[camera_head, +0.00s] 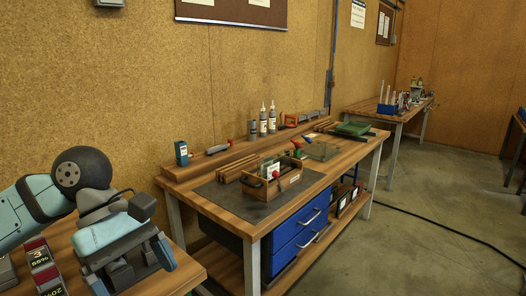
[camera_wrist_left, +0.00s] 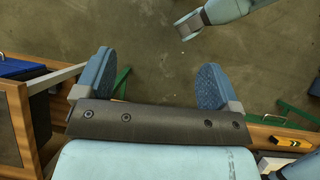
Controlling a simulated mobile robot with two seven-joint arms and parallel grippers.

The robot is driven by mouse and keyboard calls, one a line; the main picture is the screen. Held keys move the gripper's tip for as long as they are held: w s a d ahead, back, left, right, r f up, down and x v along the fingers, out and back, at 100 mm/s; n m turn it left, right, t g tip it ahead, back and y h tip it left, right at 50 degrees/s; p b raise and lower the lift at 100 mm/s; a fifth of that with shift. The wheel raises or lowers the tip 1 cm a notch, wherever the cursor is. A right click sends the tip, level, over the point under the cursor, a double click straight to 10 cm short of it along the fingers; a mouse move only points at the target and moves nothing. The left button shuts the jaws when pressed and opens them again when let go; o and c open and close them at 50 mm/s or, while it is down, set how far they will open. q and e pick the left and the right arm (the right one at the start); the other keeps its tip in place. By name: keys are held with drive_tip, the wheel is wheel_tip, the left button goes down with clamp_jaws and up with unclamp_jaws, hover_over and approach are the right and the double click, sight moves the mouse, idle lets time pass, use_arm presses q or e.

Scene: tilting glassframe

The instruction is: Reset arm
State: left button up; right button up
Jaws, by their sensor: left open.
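My left gripper (camera_head: 130,268) is at the lower left of the head view, over the near wooden table. In the left wrist view my left gripper (camera_wrist_left: 154,80) is open. Part of a pale blue arm of mine with a grey end shows at the top right of the left wrist view.
The near table (camera_head: 185,275) carries red-and-grey blocks (camera_head: 42,262) beside my gripper.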

use_arm(q)
drive_tip(key=s+d+n+g+h, duration=0.2)
drive_tip(key=d+n+g+h, duration=0.1)
drive_tip(key=d+n+h, duration=0.85)
drive_tip(key=w+a+f+n+t+y, duration=0.35)
drive_tip(key=f+n+t, duration=0.55)
drive_tip(key=n+t, duration=0.6)
drive_tip(key=w+a+f+n+t+y, duration=0.2)
drive_tip(key=w+a+f+n+t, duration=0.25)
drive_tip(key=f+n+t, duration=1)
drive_tip(key=s+a+f+n+g+y, duration=0.2)
drive_tip(key=s+f+n+g+y, duration=0.2)
drive_tip(key=s+f+n+g, duration=0.4)
drive_tip(key=s+a+f+n+g+y, duration=0.2)
drive_tip(key=s+f+n+g+y, duration=0.2)
drive_tip(key=s+f+n, duration=0.5)
wheel_tip(320, 180, up, 12)
drive_tip(key=w+a+p, duration=0.1)
drive_tip(key=p, duration=1.5)
drive_tip(key=shift+w+a+f+y, duration=0.2)
drive_tip(key=shift+w+a+y, duration=0.05)
drive_tip(key=shift+y, duration=0.05)
use_arm(e)
wheel_tip(320, 180, up, 14)
drive_tip(key=s+d, duration=0.1)
drive_tip(key=shift+s+d+f+n, duration=0.15)
drive_tip(key=shift+d+f+n, duration=0.05)
drive_tip(key=shift+n, duration=0.1)
